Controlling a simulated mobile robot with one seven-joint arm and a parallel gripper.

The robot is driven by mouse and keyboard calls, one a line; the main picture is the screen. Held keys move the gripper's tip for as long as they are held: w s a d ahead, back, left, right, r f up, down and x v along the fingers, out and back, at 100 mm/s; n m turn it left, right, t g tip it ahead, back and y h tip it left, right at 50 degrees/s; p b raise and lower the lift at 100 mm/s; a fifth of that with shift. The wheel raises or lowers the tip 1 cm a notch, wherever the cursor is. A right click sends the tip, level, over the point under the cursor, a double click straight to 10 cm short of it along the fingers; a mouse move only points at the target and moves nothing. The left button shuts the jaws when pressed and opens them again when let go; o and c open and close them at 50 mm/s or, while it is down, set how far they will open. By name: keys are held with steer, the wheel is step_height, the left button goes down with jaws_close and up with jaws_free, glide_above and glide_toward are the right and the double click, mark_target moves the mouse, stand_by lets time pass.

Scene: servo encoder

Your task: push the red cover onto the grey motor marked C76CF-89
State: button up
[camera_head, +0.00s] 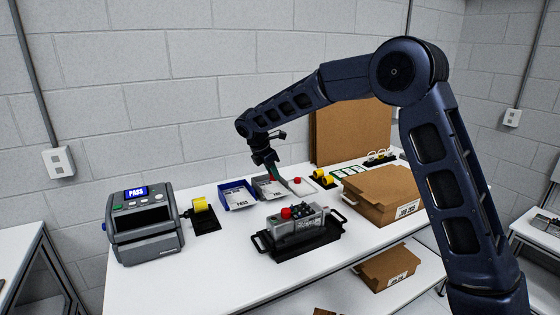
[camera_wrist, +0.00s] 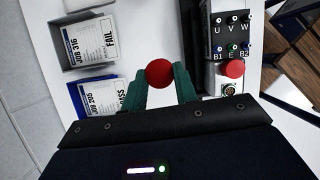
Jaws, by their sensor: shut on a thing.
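My gripper (camera_head: 284,183) reaches down over the table, near the grey and blue trays. In the wrist view its two green fingers (camera_wrist: 158,84) are shut on a round red cover (camera_wrist: 159,73). In the head view a red piece (camera_head: 297,181) shows at the fingertips, above a white patch. The grey motor (camera_head: 310,224) lies in a black tray with handles, in front of the gripper. The motor's marking is too small to read.
A grey tester reading PASS (camera_head: 148,225) stands at the left. A cardboard box (camera_head: 375,205) stands right of the motor. The table front at left is clear.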

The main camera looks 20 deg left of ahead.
mark_target(275, 218)
steer(key=s+d+m+g, duration=0.1)
steer(key=s+d+m, duration=0.25)
steer(key=s, duration=0.95)
steer(key=shift+n+h, duration=0.3)
steer(key=shift+n, duration=0.05)
steer(key=shift+s+d+f, duration=0.1)
steer(key=shift+d+f, duration=0.1)
steer(key=shift+f, duration=1.5)
steer(key=shift+s+d+f, duration=0.1)
steer(key=shift+d+f, duration=0.05)
steer(key=shift+f, duration=1.55)
steer(key=shift+f, duration=0.65)
steer(key=o, duration=1)
steer(key=v, duration=1)
steer(key=shift+r, duration=0.35)
